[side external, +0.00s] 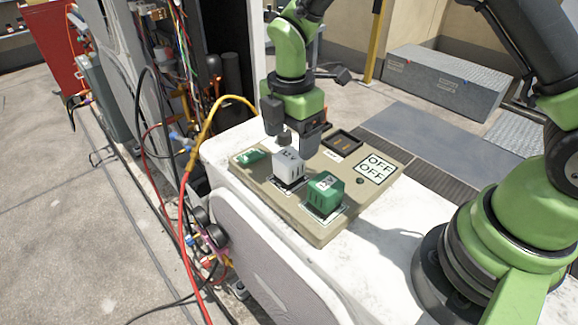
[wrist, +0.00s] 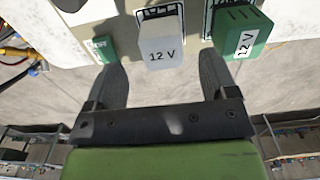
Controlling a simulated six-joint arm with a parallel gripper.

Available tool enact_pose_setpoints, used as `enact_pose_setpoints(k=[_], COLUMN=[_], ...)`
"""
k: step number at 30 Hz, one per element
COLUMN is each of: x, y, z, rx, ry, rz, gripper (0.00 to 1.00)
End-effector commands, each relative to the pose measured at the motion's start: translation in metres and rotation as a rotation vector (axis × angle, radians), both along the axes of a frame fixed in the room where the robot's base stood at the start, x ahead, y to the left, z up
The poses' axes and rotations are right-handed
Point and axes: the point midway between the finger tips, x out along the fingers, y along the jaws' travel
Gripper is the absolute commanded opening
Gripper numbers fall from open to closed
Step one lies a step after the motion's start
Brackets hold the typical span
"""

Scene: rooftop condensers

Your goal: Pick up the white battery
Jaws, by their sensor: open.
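The white battery (side external: 289,167), marked 12 V, stands upright in a slot of the tan panel (side external: 318,228). In the wrist view the white battery (wrist: 165,45) is at the top centre, between and just beyond the fingers. My gripper (side external: 291,136) is open and empty, pointing down close above and behind the white battery. In the wrist view my gripper (wrist: 161,72) shows both dark fingers spread apart. I cannot tell whether either finger touches the battery.
A green 12 V battery (side external: 325,193) stands close to the right of the white one. A low green piece (side external: 250,157) is to its left. An empty dark socket (side external: 342,142) and an OFF label (side external: 376,167) are on the panel. A yellow hose (side external: 207,125) hangs left.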

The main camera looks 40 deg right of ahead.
Motion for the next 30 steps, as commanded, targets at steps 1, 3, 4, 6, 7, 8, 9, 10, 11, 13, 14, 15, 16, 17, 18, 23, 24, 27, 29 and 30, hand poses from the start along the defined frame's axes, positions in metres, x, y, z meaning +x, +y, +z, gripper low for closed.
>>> enact_pose_setpoints(k=[1,3,4,6,7,8,9,10,11,13,14,15,16,17,18,23,24,27,29,30], x=[-0.001,-0.001,-0.001,-0.001,-0.002,-0.002,-0.002,-0.003,-0.003,-0.002,-0.002,-0.002,-0.002,-0.002,-0.002,-0.002,-0.002,-0.002,-0.002,-0.002], y=[0.000,0.000,0.001,0.002,0.003,0.004,0.005,0.006,0.006,0.006,0.006,0.006,0.006,0.006,0.006,0.006,0.006,0.006,0.006,0.006], z=[-0.006,-0.010,-0.012,-0.020,-0.024,-0.029,-0.036,-0.041,-0.045,-0.054,-0.057,-0.060,-0.061,-0.062,-0.062,-0.062,-0.062,-0.062,-0.062,-0.061], rx=[0.000,0.000,0.000,0.000,-0.001,0.000,0.000,0.000,0.000,0.000,0.001,0.001,0.002,0.002,0.002,0.002,0.002,0.002,0.002,0.002], ry=[0.003,0.002,0.001,0.003,0.003,0.004,0.004,0.004,0.004,0.002,0.002,0.001,0.000,-0.001,-0.001,-0.002,-0.002,-0.002,-0.002,-0.002], rz=[0.000,-0.001,-0.002,-0.001,0.000,-0.001,-0.002,-0.003,-0.002,-0.002,-0.003,-0.003,-0.003,-0.004,-0.004,-0.004,-0.004,-0.003,-0.003,-0.003], gripper=[0.79,0.79,0.79,0.79,0.79,0.79,0.79,0.79,0.79,0.79,0.79,0.79,0.79,0.79,0.79,0.79,0.70,0.47,0.33,0.24])
